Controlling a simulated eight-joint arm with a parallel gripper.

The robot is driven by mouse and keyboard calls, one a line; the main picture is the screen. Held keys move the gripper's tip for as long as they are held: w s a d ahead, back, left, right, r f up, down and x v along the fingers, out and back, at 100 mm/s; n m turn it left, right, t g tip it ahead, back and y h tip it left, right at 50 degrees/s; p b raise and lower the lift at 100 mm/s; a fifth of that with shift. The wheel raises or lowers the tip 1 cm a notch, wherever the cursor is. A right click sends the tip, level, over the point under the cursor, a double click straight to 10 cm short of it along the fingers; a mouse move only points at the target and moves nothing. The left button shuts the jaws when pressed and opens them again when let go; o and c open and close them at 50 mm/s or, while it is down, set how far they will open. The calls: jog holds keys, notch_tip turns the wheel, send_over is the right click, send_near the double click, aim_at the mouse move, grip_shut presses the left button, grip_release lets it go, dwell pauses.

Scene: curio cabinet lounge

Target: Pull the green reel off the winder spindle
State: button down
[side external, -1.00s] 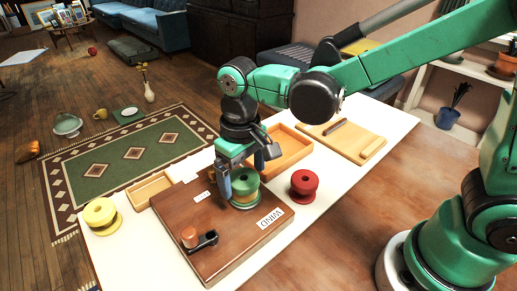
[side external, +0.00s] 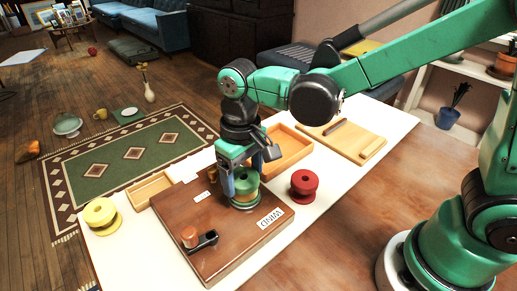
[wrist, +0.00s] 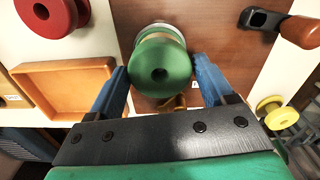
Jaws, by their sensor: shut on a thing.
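The green reel (side external: 245,183) sits upright at the WIND-labelled end of the brown wooden winder board (side external: 208,262). My gripper (side external: 244,178) points down over it and is shut on it. In the wrist view the green reel (wrist: 160,58) lies between the two blue fingers of my gripper (wrist: 161,68), one on each side. The reel's dark centre hole faces the wrist camera. The reel and fingers hide the spindle, and I cannot tell whether the reel is raised on it. The winder's crank (side external: 207,241) with its orange-brown knob is at the board's near left.
A red reel (side external: 305,184) stands right of the board, and a yellow reel (side external: 101,214) stands to its left. An open wooden tray (side external: 292,154) is close behind my gripper. A wooden board with a dark bar (side external: 335,127) lies farther back. White tabletop is bare around the red reel.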

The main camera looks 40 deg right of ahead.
aim_at(244, 180)
jog(key=shift+r, duration=0.7)
jog(key=shift+r, duration=3.1)
